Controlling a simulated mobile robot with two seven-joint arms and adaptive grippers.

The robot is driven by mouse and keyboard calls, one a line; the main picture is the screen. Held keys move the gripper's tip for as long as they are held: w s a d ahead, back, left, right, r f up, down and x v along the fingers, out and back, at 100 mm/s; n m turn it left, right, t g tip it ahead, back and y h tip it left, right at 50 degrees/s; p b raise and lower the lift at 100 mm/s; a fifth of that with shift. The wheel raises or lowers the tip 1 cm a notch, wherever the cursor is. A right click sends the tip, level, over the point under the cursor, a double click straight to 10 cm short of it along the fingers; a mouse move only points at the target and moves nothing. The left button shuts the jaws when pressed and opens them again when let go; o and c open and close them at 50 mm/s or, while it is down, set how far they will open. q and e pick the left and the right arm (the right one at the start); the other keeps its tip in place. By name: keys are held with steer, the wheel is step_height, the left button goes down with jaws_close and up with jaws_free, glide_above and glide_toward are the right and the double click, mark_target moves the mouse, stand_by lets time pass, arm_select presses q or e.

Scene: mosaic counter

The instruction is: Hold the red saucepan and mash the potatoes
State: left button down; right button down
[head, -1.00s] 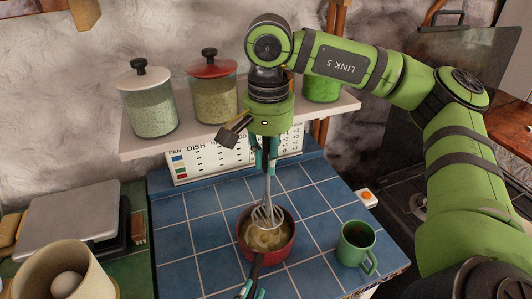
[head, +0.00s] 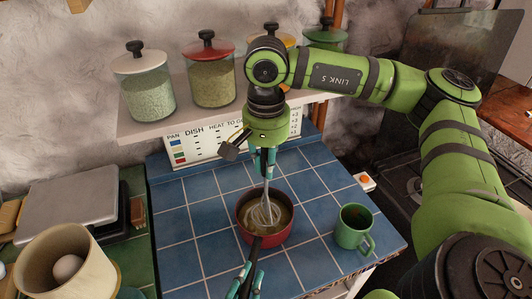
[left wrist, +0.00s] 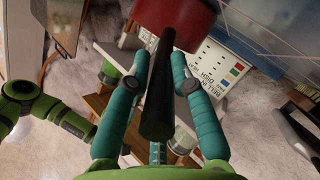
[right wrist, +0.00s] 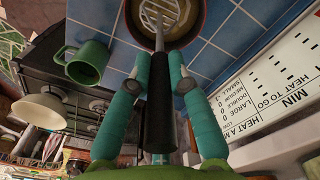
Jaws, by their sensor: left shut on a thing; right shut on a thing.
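The red saucepan (head: 242,225) stands on the blue tiled counter, its black handle pointing toward me. My left gripper (head: 246,276) is shut on that handle, which also shows in the left wrist view (left wrist: 158,95) between the fingers. Pale yellowish potato (head: 277,216) lies in the pan. My right gripper (head: 263,160) points down above the pan, shut on the dark handle of the masher (right wrist: 158,95). The masher's grey wire head (head: 265,212) is inside the pan, down in the potato. How deep it sits is hard to tell.
A green mug (head: 354,228) stands right of the pan. A beige pot with an egg-like thing (head: 67,268) and a scale (head: 65,200) are at left. Jars (head: 208,75) line the shelf behind. Blue tiles (head: 190,240) left of the pan are clear.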

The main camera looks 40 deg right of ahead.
steer(key=shift+f, duration=2.9)
steer(key=shift+r, duration=2.3)
steer(key=shift+w+d, duration=0.65)
steer(key=shift+w, duration=0.35)
steer(key=shift+f, duration=2.35)
steer(key=shift+r, duration=2.35)
steer(key=shift+a, duration=0.1)
